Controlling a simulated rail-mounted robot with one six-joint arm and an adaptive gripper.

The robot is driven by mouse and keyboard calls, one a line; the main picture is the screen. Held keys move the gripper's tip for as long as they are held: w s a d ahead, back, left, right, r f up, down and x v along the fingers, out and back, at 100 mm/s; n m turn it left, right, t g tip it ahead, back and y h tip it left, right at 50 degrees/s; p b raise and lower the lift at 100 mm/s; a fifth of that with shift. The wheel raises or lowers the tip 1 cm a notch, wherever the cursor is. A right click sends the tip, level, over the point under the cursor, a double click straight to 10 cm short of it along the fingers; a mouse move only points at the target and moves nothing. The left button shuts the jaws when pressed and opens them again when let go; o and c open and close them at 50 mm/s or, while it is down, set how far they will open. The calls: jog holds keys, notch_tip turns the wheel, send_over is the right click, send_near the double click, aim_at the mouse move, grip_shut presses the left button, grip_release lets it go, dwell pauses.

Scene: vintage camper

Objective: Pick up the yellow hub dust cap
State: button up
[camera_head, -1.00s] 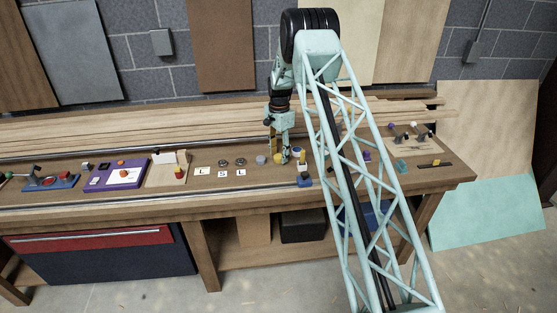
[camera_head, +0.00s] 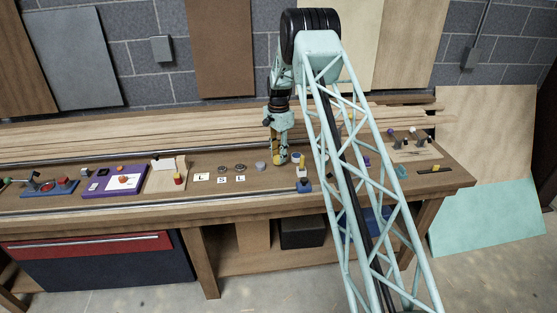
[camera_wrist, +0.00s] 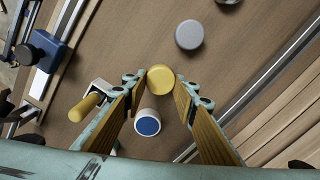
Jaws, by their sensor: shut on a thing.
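The yellow hub dust cap (camera_wrist: 161,79) is a round yellow disc between my fingertips in the wrist view. My gripper (camera_wrist: 161,84) is shut on it, with one finger at each side. In the head view my gripper (camera_head: 279,156) is low over the workbench, right of the grey cap. Whether the yellow cap touches the bench cannot be told. The grey round cap (camera_wrist: 189,34) lies just beyond it in the wrist view and also shows in the head view (camera_head: 261,167). A white cap with a blue top (camera_wrist: 148,123) stands close below the yellow one.
A yellow-handled item (camera_wrist: 88,105) is just left of my left finger. A blue block (camera_head: 304,186) is near the bench front. Letter cards (camera_head: 222,178) and a purple board (camera_head: 116,181) lie left. Long wooden planks (camera_head: 180,130) lie along the back.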

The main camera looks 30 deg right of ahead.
notch_tip(320, 180, up, 7)
jog(key=shift+r, duration=0.15)
dwell(0.4)
